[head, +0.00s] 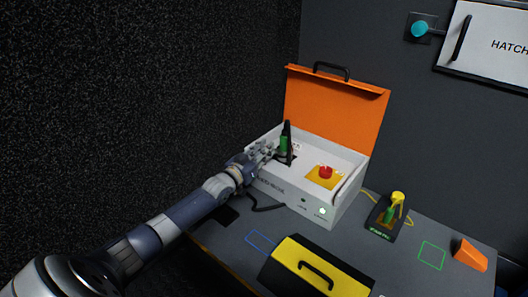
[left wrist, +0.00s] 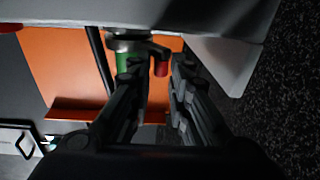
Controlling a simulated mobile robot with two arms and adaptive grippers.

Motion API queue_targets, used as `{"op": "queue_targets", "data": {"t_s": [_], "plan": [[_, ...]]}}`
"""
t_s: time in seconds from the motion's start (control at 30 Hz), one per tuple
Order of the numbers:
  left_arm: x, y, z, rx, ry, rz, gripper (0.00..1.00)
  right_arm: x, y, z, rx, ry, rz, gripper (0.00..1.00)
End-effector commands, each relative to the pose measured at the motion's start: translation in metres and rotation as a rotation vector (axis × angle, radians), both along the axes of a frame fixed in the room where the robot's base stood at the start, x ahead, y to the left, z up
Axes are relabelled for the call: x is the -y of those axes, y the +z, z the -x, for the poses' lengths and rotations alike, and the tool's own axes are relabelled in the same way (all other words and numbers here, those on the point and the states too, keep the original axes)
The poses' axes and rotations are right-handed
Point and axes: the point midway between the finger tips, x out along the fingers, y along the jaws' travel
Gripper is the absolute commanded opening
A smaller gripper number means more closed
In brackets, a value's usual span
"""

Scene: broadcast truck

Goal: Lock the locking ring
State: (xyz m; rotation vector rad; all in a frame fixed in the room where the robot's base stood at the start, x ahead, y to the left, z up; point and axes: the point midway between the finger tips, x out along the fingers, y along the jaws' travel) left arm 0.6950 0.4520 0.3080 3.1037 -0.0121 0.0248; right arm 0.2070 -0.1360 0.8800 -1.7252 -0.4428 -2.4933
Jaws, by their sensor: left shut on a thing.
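A green connector with a black upper end (head: 284,143) stands upright at the left inside the white box (head: 325,205). In the left wrist view, which is upside down, the green body (left wrist: 123,62) carries a grey locking ring (left wrist: 122,40) with a side lever ending in a red tip (left wrist: 160,68). My left gripper (head: 272,152) is at the connector's left side. Its fingers (left wrist: 158,78) are on either side of the red tip and shut on the lever. The exact finger contact is partly hidden. My right gripper is not in view.
The box's orange lid (head: 334,112) stands open behind. A red button on a yellow plate (head: 325,173) is right of the connector. A yellow-and-black case (head: 318,270), a yellow-and-green plug stand (head: 390,212) and an orange wedge (head: 470,255) are on the table.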

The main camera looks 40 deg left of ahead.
Motion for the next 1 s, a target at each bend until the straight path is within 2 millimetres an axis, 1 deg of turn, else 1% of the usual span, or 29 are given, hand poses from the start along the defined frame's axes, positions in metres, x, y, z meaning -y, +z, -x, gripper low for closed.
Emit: {"op": "queue_targets", "data": {"t_s": [0.03, 0.07, 0.1, 0.4, 0.53, 0.67, 1.0], "plan": [[-0.002, 0.004, -0.001, 0.008, 0.003, 0.0, 0.25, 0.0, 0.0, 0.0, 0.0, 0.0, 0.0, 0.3], [-0.002, 0.004, -0.001, 0.008, 0.003, 0.0, 0.32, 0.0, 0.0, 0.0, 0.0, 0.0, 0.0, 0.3], [-0.002, 0.004, -0.001, 0.007, 0.003, 0.0, 0.33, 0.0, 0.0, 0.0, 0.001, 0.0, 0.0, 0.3], [-0.001, 0.001, 0.0, 0.002, 0.002, 0.0, 0.33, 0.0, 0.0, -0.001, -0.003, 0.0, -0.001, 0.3], [0.0, 0.0, 0.005, 0.0, 0.001, 0.001, 0.33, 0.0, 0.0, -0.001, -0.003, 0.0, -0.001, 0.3], [0.0, -0.002, 0.019, -0.001, 0.001, 0.001, 0.33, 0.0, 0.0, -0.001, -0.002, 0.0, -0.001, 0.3], [0.0, -0.002, 0.072, -0.001, 0.0, 0.0, 0.33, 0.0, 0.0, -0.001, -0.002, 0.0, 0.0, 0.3]]}}
